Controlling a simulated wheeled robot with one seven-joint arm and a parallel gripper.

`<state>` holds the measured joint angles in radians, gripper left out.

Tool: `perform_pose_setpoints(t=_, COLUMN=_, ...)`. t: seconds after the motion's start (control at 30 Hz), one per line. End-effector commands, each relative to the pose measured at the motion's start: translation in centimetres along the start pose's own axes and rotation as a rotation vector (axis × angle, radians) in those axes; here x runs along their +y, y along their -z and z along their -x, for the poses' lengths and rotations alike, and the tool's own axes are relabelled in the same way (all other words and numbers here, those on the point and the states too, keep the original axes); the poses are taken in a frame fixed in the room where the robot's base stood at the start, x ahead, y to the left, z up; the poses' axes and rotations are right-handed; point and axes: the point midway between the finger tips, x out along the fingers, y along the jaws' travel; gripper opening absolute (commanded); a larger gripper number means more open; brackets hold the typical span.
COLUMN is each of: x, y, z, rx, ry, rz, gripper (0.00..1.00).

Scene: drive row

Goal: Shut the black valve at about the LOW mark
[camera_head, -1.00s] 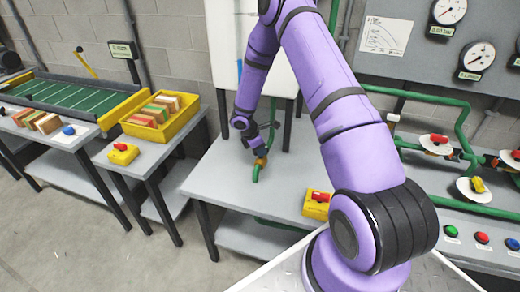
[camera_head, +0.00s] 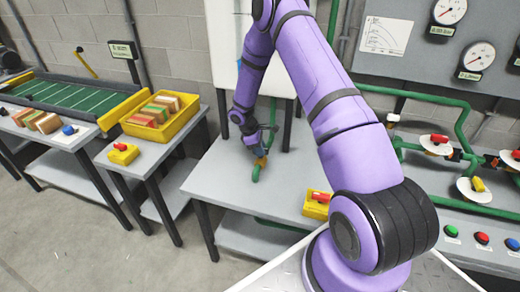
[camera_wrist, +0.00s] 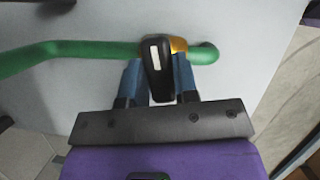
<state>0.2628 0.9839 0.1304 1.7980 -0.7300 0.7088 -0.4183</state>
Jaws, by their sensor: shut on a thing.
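The black valve handle (camera_wrist: 155,65), with a white stripe, lies between the blue fingers of my gripper (camera_wrist: 158,85) in the wrist view. My gripper is shut on it. The handle sits against an orange-brass valve body (camera_wrist: 178,45) on a green pipe (camera_wrist: 85,47). In the head view my gripper (camera_head: 260,152) is low over the grey table at the brass valve (camera_head: 261,162), and the black handle is too small to make out. The white tank (camera_head: 225,45) stands behind my arm. I cannot make out a LOW mark or a liquid level.
A yellow box with a red switch (camera_head: 317,204) stands on the table to the right. A panel with gauges (camera_head: 478,56) and green piping (camera_head: 440,100) is at the right. A yellow tray (camera_head: 190,115) of blocks is on another table at the left.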

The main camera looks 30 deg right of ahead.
Motion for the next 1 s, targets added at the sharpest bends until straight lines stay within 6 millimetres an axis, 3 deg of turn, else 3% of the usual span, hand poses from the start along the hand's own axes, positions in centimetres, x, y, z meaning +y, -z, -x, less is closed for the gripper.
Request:
perform_pose_setpoints(t=0.4, x=0.16, y=0.00, z=0.05, rx=0.001, ry=0.077, rz=-0.190, gripper=0.04)
perform_pose_setpoints(t=0.97, x=0.15, y=-0.02, z=0.05, rx=0.001, ry=0.089, rz=-0.220, gripper=0.04)
perform_pose_setpoints(t=1.0, x=0.15, y=-0.02, z=0.05, rx=0.001, ry=0.089, rz=-0.220, gripper=0.37)
